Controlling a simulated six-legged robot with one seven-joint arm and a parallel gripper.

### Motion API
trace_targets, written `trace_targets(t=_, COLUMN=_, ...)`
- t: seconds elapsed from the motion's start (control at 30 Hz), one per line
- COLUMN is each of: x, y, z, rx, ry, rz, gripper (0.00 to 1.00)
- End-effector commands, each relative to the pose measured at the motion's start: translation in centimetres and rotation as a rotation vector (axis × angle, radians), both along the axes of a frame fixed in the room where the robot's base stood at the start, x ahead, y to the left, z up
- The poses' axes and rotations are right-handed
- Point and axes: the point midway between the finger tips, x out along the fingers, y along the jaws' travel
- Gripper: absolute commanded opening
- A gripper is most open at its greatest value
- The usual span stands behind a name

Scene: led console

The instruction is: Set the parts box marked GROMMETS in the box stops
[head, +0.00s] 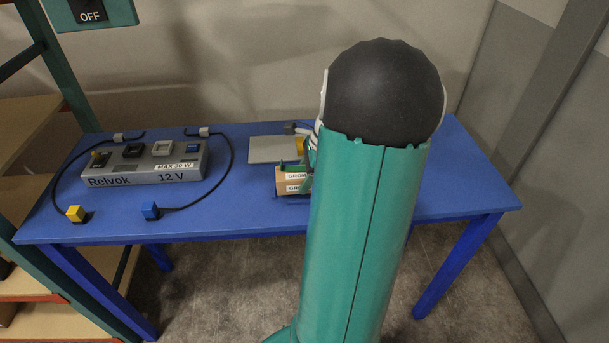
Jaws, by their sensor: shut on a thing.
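The box stops cannot be made out clearly; a little blue shows at the box's lower left. I cannot tell whether the box touches the table.
A grey console (145,178) marked Relvok 12 V stands at the left of the table (240,212). Black cables lead to a yellow plug (75,213) and a blue plug (150,210). A grey plate (272,149) lies behind the box. The table's right end is clear.

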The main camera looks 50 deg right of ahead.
Motion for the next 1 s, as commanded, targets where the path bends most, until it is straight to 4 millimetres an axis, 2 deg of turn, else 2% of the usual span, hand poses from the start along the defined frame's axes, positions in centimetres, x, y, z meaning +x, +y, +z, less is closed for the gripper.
trace_targets(t=1.0, x=0.01, y=0.0, z=-0.88, rx=0.001, ry=-0.001, rz=0.0, gripper=0.24)
